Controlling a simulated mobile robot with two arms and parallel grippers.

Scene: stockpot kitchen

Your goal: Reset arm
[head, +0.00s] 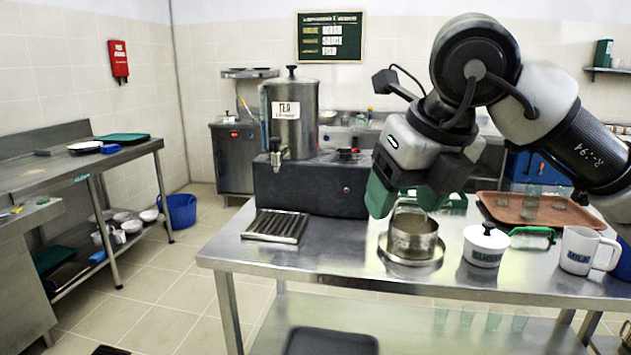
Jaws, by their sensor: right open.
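My right gripper (405,200) comes in from the upper right and points down over the steel table (330,264). Its green-tipped jaws are open. The tips are at the rim of a metal pot (412,240), whose wire handle rises close to them; I cannot tell whether they touch it. The pot stands on a round metal dish (390,264). My left gripper is not in view.
A lidded sugar pot (484,248) and a milk mug (577,252) stand right of the metal pot. Behind is a brown tray (490,206) with several glasses. A tea urn (290,130) on a dark block (315,187) and a slotted grate (276,226) are left.

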